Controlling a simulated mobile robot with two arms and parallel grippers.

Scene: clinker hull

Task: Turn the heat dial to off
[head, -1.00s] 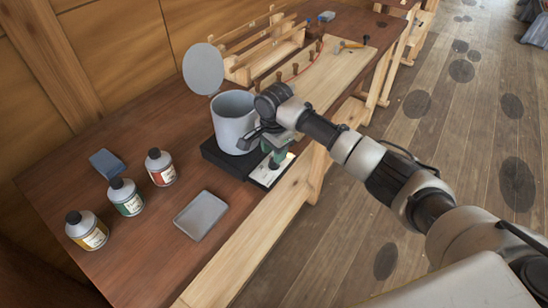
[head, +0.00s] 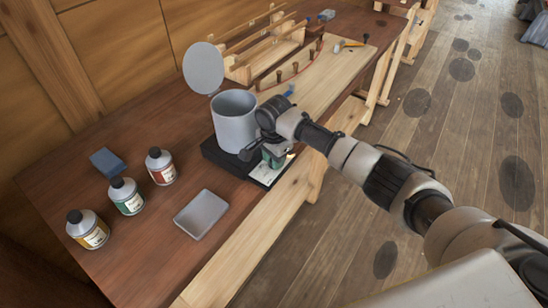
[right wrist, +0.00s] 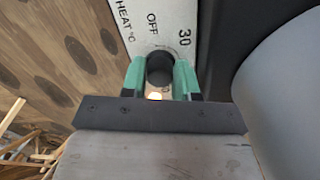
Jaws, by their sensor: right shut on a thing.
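The heat dial (right wrist: 160,66) is a dark round knob on a pale panel (right wrist: 152,22) marked "HEAT °C", "OFF" and "30". My right gripper (right wrist: 160,76) is shut on the dial, with a green finger on either side. In the head view my right gripper (head: 272,160) is low at the front right of the black heater base (head: 224,160), and it hides the dial. A grey pot (head: 234,128) stands on the base with its round lid (head: 203,68) raised. The dial's pointer is too unclear to read. My left gripper is out of view.
Several bottles (head: 127,197), a blue block (head: 107,162) and a grey tray (head: 202,214) are on the bench (head: 150,240) left of the heater. Wooden framework (head: 265,52) and a board (head: 338,66) with tools lie behind it.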

